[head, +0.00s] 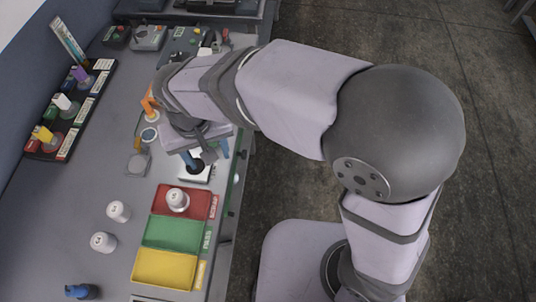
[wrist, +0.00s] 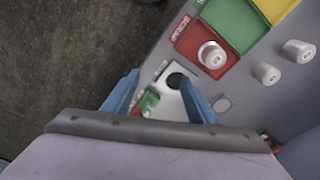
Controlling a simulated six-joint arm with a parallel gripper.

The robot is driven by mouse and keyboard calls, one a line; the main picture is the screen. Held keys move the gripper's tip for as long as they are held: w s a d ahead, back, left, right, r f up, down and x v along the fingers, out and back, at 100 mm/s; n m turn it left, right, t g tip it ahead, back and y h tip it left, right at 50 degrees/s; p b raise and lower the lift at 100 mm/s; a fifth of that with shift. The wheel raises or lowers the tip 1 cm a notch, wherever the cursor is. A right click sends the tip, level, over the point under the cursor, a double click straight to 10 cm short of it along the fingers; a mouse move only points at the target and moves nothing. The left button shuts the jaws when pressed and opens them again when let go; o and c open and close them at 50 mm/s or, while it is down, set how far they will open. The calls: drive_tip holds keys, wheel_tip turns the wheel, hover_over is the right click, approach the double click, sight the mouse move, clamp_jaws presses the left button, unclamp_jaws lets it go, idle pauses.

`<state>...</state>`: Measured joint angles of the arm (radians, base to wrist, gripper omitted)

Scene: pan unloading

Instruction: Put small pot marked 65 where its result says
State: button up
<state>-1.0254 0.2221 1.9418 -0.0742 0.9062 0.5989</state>
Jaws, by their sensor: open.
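My gripper (wrist: 160,78) is open and empty, its two blue fingers apart above a pale device (wrist: 168,95) with a dark round spot and a small green part. In the head view my gripper (head: 206,157) is partly hidden by my arm. One white pot (head: 177,199) stands upright in the red tray (head: 206,189), which is labelled SCRAP in the wrist view. Two more white pots, one (head: 118,211) and another (head: 103,242), stand on the bench left of the trays. The markings are too small to tell which is 65.
A green tray (head: 151,245) and a yellow tray (head: 139,282) lie in front of the red one, both empty. A rack (head: 86,113) with coloured-handled items stands at the back left. A blue object (head: 81,291) lies at the bench's front. The left bench middle is clear.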

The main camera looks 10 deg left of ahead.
drive_tip(key=w+d+f+m, duration=0.1)
drive_tip(key=w+d+m, duration=0.15)
drive_tip(key=d, duration=0.75)
drive_tip(key=w+d+f+m, duration=0.1)
drive_tip(key=w+d, duration=0.2)
drive_tip(key=d, duration=0.7)
drive_tip(key=s+d+f+m, duration=0.1)
drive_tip(key=s+d, duration=0.1)
drive_tip(key=d, duration=0.4)
drive_tip(key=s+d+f+m+g, duration=0.1)
drive_tip(key=s+d, duration=0.2)
drive_tip(key=d, duration=0.3)
drive_tip(key=shift+d+f, duration=0.3)
drive_tip(key=shift+f, duration=0.1)
